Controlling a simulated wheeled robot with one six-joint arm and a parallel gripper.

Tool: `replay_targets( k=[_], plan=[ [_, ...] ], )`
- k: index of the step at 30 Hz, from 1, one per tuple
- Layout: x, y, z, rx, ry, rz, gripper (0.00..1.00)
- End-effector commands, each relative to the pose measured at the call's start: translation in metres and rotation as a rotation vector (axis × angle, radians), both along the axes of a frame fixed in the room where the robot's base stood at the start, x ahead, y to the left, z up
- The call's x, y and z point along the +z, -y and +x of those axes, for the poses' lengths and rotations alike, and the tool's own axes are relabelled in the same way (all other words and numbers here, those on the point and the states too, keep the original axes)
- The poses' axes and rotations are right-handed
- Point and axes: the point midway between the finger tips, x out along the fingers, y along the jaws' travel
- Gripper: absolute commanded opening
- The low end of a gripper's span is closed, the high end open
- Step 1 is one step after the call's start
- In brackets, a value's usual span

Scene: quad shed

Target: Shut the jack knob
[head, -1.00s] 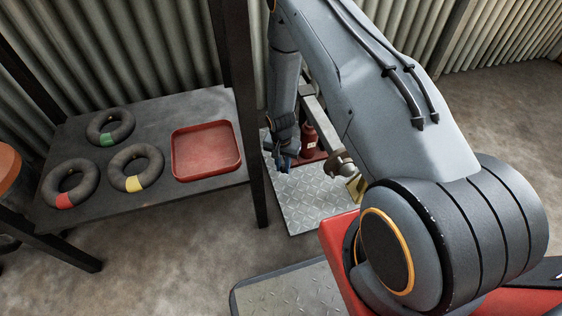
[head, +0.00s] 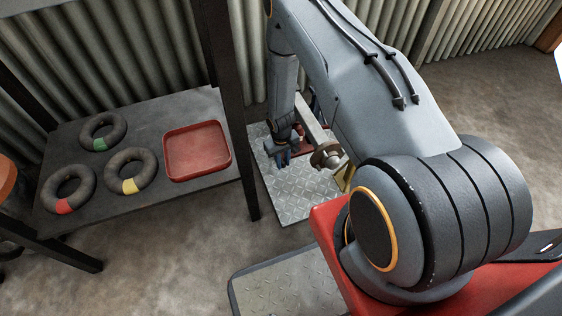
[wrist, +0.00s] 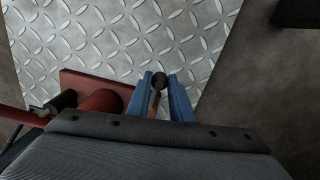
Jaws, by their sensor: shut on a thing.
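My gripper (head: 281,158) points down over the metal tread plate (head: 297,190), beside the wall. In the wrist view, the blue fingers of my gripper (wrist: 161,85) are closed around the dark round end of the jack knob (wrist: 159,79). A short stem runs back from the knob between the fingers. The jack's red body (wrist: 103,101) and flat red base (wrist: 82,84) lie just left of the fingers, partly hidden by my gripper's housing. In the head view the knob is hidden, and the jack is mostly behind my arm.
A round hub (head: 326,154) stands close to the right of my gripper. A dark post (head: 240,130) is at the left, by a low shelf (head: 195,195) with a red tray (head: 197,150) and several rings (head: 69,188).

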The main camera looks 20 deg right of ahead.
Motion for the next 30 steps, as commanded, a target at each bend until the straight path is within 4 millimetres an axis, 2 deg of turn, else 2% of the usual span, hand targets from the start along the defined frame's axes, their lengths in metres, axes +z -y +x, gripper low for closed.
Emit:
replay_targets(
  k=[20,21,23,24,30],
  plan=[
    [0.0,0.004,0.0007,0.058,0.002,0.0,0.0],
    [0.0,0.0041,0.0007,0.057,0.002,0.0,0.25],
    [0.0,0.0041,0.0007,0.057,0.002,0.0,0.35],
    [0.0,0.004,0.0006,0.057,0.002,0.0,0.39],
    [0.0,0.0032,0.0004,0.058,0.001,0.0,0.39]
  ],
)
